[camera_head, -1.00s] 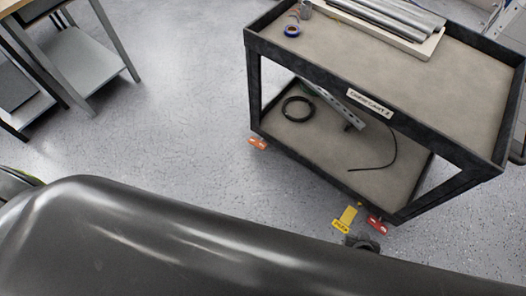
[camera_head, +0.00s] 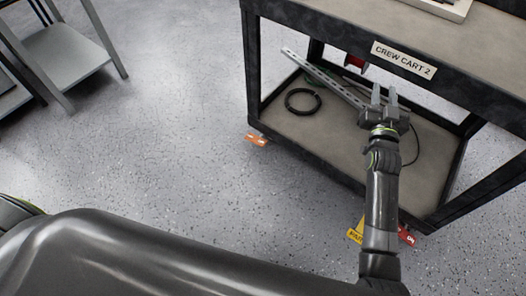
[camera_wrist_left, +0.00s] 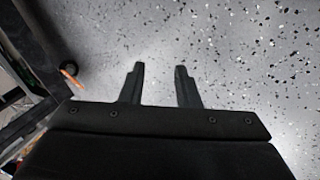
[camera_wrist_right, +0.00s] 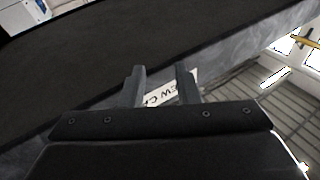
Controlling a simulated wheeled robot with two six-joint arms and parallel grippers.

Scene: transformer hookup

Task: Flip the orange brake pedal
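The orange brake pedal (camera_head: 257,139) sits at the foot of the cart's left front corner, near the floor. A small orange piece also shows at the left in the left wrist view (camera_wrist_left: 70,70). My right gripper (camera_head: 384,92) is open and empty in front of the cart, below its label; the cart edge and label show behind its fingers in the right wrist view (camera_wrist_right: 160,82). It is well to the right of the orange pedal. My left gripper (camera_wrist_left: 160,82) is open and empty over bare floor; it does not show in the head view.
The black cart (camera_head: 470,75) bears a "CREW CART 2" label (camera_head: 403,58). Its lower shelf holds a black cable coil (camera_head: 303,101) and a perforated metal strip (camera_head: 318,76). A red pedal (camera_head: 406,236) and yellow tag (camera_head: 355,232) are at the right front corner.

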